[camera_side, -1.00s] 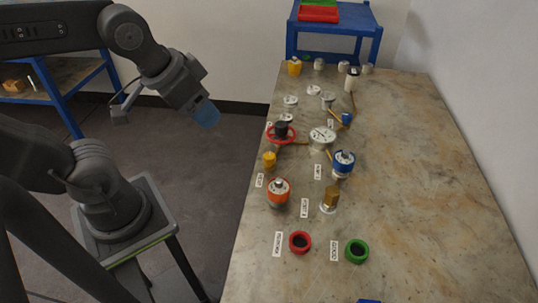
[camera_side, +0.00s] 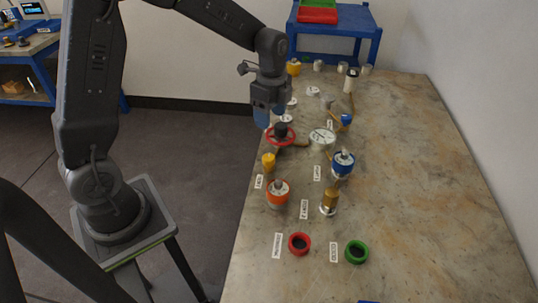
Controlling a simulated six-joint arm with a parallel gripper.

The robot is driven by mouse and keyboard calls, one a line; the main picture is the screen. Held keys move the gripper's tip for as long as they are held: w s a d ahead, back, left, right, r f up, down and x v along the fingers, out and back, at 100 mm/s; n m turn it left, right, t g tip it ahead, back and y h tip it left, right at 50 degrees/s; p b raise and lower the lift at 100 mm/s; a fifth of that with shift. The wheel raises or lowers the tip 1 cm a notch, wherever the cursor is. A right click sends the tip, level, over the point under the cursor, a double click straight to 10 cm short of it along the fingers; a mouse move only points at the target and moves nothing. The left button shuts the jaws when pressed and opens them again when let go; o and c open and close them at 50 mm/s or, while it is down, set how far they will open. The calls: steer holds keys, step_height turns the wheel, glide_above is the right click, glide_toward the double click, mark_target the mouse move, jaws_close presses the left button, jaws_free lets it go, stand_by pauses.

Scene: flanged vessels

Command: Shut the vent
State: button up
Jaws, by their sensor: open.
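My gripper (camera_side: 270,115) hangs pointing down at the left edge of the bench, with blue fingertips apart and nothing seen between them. It appears just above and behind a red handwheel (camera_side: 270,137) with a dark hub. A small yellow fitting (camera_side: 268,160) stands in front of the handwheel, with a white label (camera_side: 258,182) before it. The label text is too small to read surely, so I cannot tell which fitting is the vent. The gripper hides some small pale fittings behind it.
A white-faced gauge (camera_side: 322,136), a blue-collared fitting (camera_side: 343,163), an orange-collared fitting (camera_side: 278,194) and a brass fitting (camera_side: 329,201) stand close by. The right of the bench (camera_side: 440,190) is clear.

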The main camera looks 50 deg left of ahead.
mark_target(269, 156)
steer(key=f, duration=1.4)
steer(key=shift+s+d, duration=0.1)
steer(key=shift+s, duration=0.2)
steer(key=shift+r, duration=0.1)
steer(key=c, duration=0.9)
